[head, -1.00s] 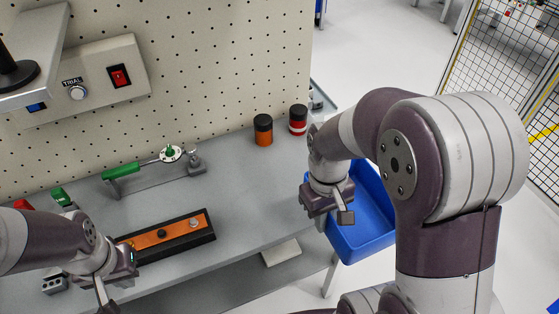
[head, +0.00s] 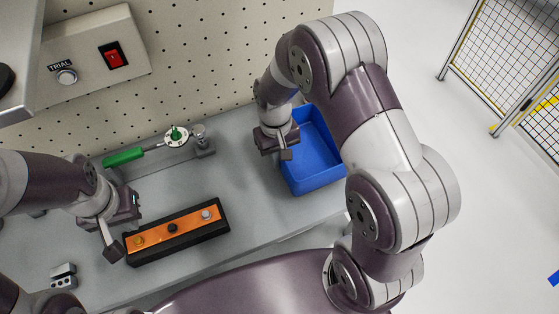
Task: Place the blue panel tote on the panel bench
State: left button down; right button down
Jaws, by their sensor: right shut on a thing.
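The blue tote (head: 312,160) is at the right end of the grey bench (head: 245,205), in front of the pegboard. My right gripper (head: 286,152) is shut on its left rim. The tote looks level and overlaps the bench's right part; whether its base touches the top I cannot tell. My arm covers part of its right side. My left gripper (head: 113,248) hangs over the bench at the left, beside the orange-topped block, apart from the tote. Its finger opening is not clear.
The black block with an orange top (head: 178,232) lies mid-bench. A green-handled tool (head: 125,157) lies on a stand behind it. A small grey part (head: 63,277) sits front left. A switch box (head: 92,55) is on the pegboard. Bench top between block and tote is clear.

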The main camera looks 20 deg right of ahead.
jog(key=shift+s+f, duration=0.15)
jog(key=shift+f, duration=0.45)
jog(key=shift+s+f, duration=0.15)
jog(key=shift+f, duration=0.4)
jog(key=shift+w+f, duration=0.15)
jog(key=shift+f, duration=0.15)
jog(key=c, duration=1.2)
grip_release()
